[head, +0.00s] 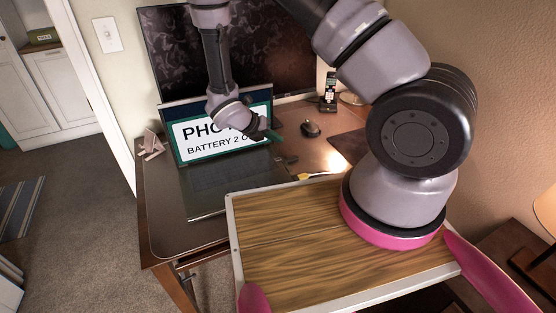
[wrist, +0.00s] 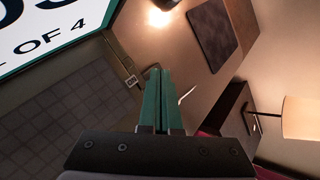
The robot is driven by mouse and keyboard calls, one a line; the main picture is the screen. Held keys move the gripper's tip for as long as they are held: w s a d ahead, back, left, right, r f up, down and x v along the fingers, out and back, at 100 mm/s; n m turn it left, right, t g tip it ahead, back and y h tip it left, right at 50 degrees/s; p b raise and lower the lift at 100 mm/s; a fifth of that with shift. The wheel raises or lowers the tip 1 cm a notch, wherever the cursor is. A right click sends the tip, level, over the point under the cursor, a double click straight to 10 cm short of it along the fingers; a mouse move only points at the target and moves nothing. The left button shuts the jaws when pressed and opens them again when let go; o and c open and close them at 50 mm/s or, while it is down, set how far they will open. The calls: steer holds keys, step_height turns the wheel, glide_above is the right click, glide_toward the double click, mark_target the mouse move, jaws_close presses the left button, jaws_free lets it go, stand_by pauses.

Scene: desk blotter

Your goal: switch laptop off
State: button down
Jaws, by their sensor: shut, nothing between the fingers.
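The laptop stands open on the desk. Its lit screen (head: 195,155) has a green border and large text, partly hidden by my arm in the head view. Its dark keyboard base (head: 215,190) lies flat in front. In the wrist view the screen (wrist: 40,35) fills the upper left corner and the keyboard (wrist: 60,120) lies below it. A small pale-framed switch or label (wrist: 131,80) sits at the base's edge, just left of my fingertips; its text is too small to read. My gripper (wrist: 156,72) has green fingers shut together and empty. In the head view my gripper (head: 274,137) is in front of the screen's right side.
A large dark monitor (head: 240,50) stands behind the laptop. A mouse (head: 311,128), a cordless phone (head: 329,92) and a dark mat (head: 349,146) are to the right. A yellow-ended item (head: 304,176) lies near the desk's front. A small stand (head: 151,144) is at the left.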

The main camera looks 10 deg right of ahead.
mark_target(281, 159)
steer(key=shift+f, duration=2.9)
steer(key=shift+f, duration=0.15)
steer(key=shift+f, duration=0.25)
steer(key=shift+f, duration=0.35)
steer(key=shift+s+f, duration=0.2)
steer(key=shift+f, duration=0.15)
stand_by(0.7)
steer(key=shift+r, duration=0.1)
steer(key=shift+w+r, duration=0.1)
steer(key=shift+r, duration=0.65)
